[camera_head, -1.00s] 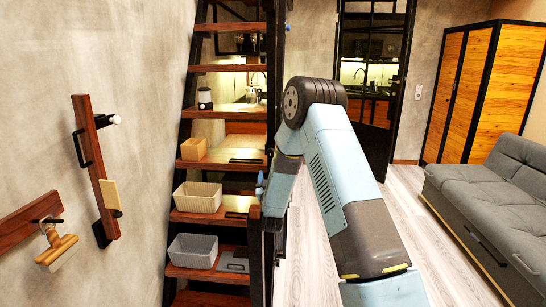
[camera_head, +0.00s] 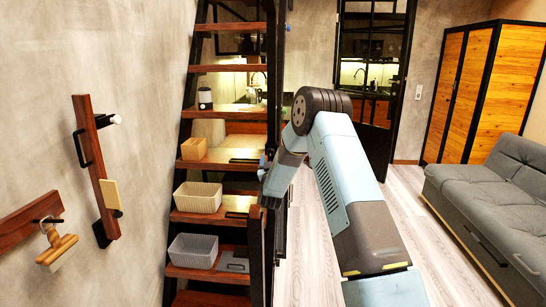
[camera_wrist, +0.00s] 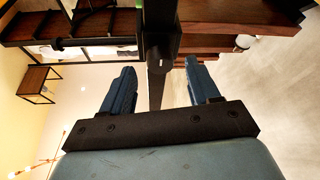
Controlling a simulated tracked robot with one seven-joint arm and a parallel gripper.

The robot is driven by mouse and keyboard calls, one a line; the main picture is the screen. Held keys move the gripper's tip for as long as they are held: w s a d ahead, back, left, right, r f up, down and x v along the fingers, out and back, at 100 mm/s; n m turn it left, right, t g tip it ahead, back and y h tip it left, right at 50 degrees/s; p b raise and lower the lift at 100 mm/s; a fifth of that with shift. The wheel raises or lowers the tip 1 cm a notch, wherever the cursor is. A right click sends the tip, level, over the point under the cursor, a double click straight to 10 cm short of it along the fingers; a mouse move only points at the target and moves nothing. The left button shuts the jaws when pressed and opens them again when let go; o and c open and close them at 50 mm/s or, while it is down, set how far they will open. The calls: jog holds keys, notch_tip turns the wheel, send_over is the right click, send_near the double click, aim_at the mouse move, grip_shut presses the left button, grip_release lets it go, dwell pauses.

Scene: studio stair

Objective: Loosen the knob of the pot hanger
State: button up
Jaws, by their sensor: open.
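My gripper (camera_wrist: 160,72) is open, its two blue fingers spread and empty. In the wrist view, a dark upright bar (camera_wrist: 160,18) stands in front of it, with a small dark knob-like part (camera_wrist: 158,53) seen between the fingertips. This may be the pot hanger and its knob, but I cannot tell for certain. The fingers appear to lie on either side of that part; contact is not clear. In the head view, my gripper (camera_head: 266,184) is beside the black edge of the stair, and the knob cannot be made out.
Wooden stairs (camera_head: 230,110) hold a white basket (camera_head: 198,198), a grey basket (camera_head: 193,251) and a wooden box (camera_head: 194,149). Wall-mounted wooden rails (camera_head: 101,165) are at left. A grey sofa (camera_head: 490,205) is at right.

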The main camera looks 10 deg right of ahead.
aim_at(271, 152)
jog(key=shift+x, duration=1.25)
